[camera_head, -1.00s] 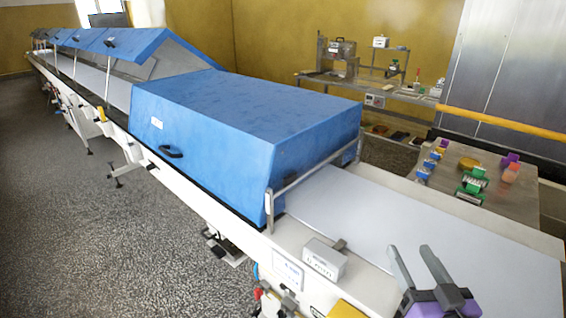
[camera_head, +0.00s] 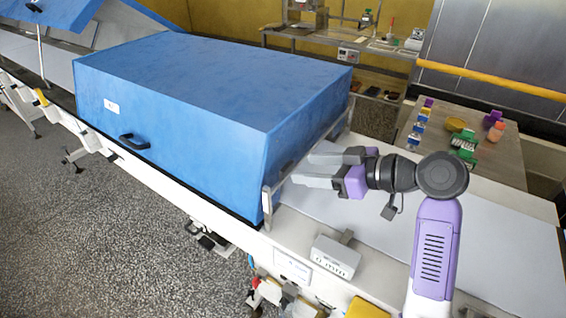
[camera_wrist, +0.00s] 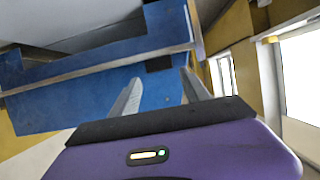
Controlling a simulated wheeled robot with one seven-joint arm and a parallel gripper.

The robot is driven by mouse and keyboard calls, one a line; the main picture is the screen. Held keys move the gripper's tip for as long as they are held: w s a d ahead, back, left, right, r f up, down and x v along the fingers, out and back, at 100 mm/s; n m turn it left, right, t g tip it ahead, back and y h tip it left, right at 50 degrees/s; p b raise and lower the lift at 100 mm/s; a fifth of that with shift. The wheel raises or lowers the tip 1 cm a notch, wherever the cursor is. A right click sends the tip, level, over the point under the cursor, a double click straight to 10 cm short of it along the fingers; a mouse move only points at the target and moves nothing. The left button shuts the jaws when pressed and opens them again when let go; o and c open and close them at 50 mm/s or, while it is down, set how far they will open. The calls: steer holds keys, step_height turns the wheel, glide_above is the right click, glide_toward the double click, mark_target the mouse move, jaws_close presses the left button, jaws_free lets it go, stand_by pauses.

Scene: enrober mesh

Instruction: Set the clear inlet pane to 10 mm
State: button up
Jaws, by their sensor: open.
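A metal frame with a thin rail (camera_head: 267,207) stands across the belt at the open end of the blue hood (camera_head: 215,105). The clear pane itself cannot be made out, so its height above the belt cannot be read. My gripper (camera_head: 302,169) is open and empty over the belt, its fingers pointing left at the rail and hood end. In the wrist view my gripper (camera_wrist: 162,76) has its fingers apart, with the rail (camera_wrist: 100,67) crossing beyond the tips and the blue hood behind. Contact with the rail cannot be told.
A grey block (camera_head: 335,255) with unreadable lettering sits on the near machine edge. The white belt (camera_head: 490,245) runs out to the right. A side table (camera_head: 490,160) with small coloured items stands behind it. A yellow rail (camera_head: 490,87) runs along the back.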

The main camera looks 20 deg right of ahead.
mark_target(289, 167)
steer(key=p+x, duration=0.1)
steer(key=x, duration=0.6)
steer(key=shift+f, duration=0.1)
jaws_close()
